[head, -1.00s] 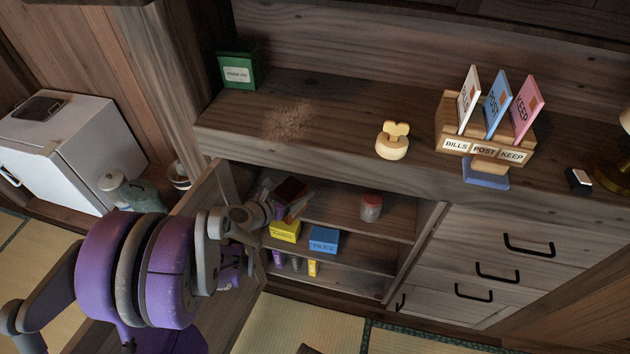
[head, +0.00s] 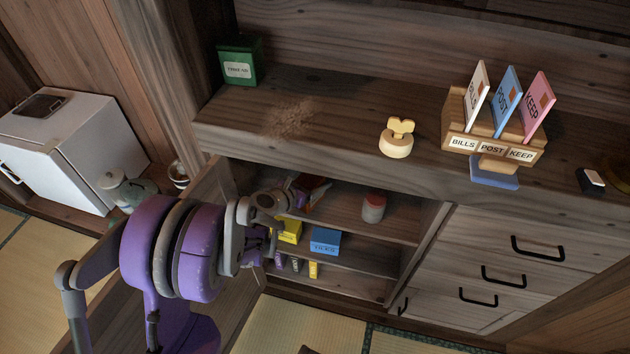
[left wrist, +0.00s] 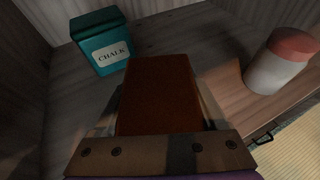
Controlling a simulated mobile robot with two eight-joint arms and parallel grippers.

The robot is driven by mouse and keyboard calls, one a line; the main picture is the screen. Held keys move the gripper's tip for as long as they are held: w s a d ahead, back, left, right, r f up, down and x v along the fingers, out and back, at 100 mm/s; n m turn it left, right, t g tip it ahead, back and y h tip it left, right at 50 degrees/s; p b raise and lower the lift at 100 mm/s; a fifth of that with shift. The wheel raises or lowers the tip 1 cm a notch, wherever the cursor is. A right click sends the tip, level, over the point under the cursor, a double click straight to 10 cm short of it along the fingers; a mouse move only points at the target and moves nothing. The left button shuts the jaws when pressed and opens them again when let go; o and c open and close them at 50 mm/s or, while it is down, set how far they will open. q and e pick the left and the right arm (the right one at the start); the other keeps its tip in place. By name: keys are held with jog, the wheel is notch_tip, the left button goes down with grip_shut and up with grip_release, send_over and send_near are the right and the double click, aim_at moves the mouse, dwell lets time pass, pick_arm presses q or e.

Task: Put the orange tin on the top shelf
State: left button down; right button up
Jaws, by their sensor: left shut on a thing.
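The orange tin (left wrist: 160,95) is a box that looks dark orange-brown in the left wrist view. My left gripper (left wrist: 160,128) is shut on it. In the head view the gripper (head: 297,193) reaches into the open cabinet at its left side, and only a bit of the tin (head: 318,192) shows past it. The tin is over the top shelf (head: 343,212); I cannot tell whether it touches the boards. A teal CHALK tin (left wrist: 103,42) stands on that shelf behind and left of it. My right gripper is not in view.
A red-lidded jar (head: 373,207) stands to the right on the top shelf, also in the left wrist view (left wrist: 280,62). Below are a yellow box (head: 290,231) and a blue box (head: 325,240). Shelf boards between tin and jar look clear.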

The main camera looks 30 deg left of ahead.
pick_arm(q)
jog(key=shift+f, duration=0.15)
grip_release()
